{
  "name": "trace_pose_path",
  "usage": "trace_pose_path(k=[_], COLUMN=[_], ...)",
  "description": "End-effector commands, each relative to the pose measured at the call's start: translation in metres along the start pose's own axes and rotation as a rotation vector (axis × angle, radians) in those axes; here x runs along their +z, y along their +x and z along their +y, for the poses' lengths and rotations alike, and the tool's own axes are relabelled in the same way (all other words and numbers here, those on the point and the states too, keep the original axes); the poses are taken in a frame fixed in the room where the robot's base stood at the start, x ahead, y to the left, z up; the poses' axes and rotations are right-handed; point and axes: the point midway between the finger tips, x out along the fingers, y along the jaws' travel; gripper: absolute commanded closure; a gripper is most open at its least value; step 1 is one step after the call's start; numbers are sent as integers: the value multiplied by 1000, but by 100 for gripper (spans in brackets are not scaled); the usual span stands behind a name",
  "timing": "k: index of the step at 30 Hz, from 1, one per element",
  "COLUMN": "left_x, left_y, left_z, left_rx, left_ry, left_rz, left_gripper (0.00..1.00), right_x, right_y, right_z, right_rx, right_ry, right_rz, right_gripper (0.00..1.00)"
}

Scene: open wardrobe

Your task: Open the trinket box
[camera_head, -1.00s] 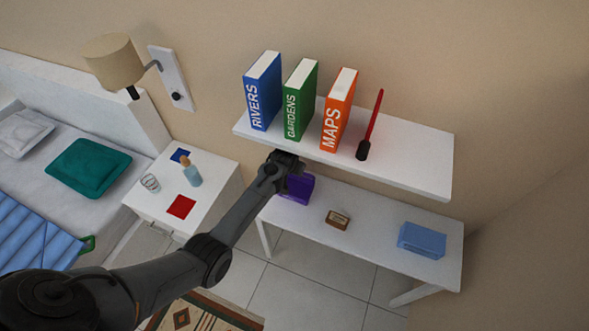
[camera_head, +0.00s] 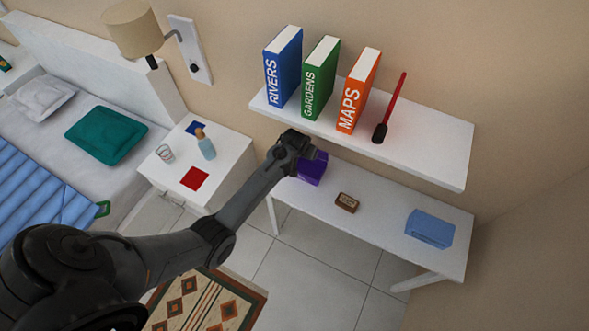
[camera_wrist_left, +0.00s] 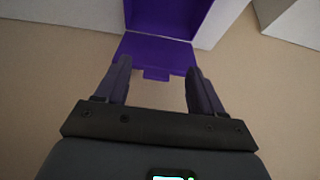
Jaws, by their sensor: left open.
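The purple trinket box (camera_head: 314,170) stands at the left end of the lower white table, under the shelf, partly hidden by my left gripper (camera_head: 306,150). In the left wrist view the purple box (camera_wrist_left: 165,15) shows two faces meeting at an edge; the nearer one has a small tab. How far its lid stands open I cannot tell. My left gripper (camera_wrist_left: 160,70) is open there, its fingers on either side of the nearer panel and tab, with nothing clamped between them. My right gripper is not in view.
A white shelf (camera_head: 430,150) holding books and a red stick overhangs the table (camera_head: 385,225). A small brown box (camera_head: 347,203) and a blue box (camera_head: 430,229) sit farther right on the table. A nightstand (camera_head: 225,155) with a bottle stands left.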

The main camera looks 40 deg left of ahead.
Motion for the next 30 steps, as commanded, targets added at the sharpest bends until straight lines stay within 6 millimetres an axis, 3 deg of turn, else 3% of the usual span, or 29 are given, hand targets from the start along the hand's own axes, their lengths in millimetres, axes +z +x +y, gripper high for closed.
trace_pose_path(k=[9,15,30], left_x=[52,76,88], left_y=[-28,-40,-48], left_z=[0,0,0], left_rx=[0,0,0], left_ry=[1,0,-1], left_rz=[-1,0,1], left_gripper=[32,32,32], right_x=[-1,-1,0], right_y=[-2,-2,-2], right_z=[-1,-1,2], right_rx=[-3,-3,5], right_ry=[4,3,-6], right_rz=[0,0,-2], right_gripper=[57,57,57])
